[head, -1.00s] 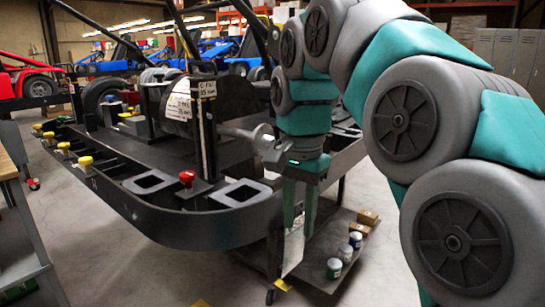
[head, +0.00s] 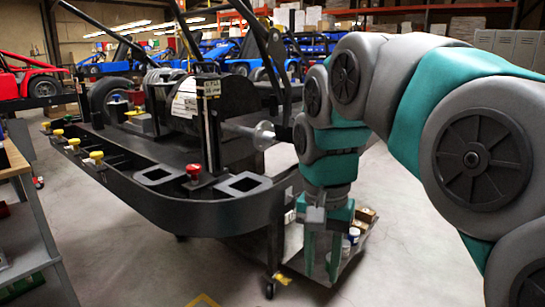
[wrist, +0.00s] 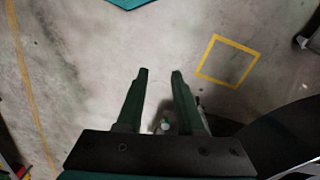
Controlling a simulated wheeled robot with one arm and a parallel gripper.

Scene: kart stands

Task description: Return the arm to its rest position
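My arm (head: 425,110) reaches in from the right side of the head view and bends down at the wrist. My gripper (head: 321,276) points down beside the front right corner of the black kart stand (head: 225,213), in front of the lower shelf of a cart. In the wrist view, my gripper (wrist: 158,72) has its two fingers apart with nothing held between them. Bare concrete floor shows beyond the fingertips.
The kart stand has a red knob (head: 193,171) and several yellow knobs along its edge. White cans (head: 352,235) stand on the lower shelf, partly behind my gripper. A workbench (head: 28,215) is at left.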

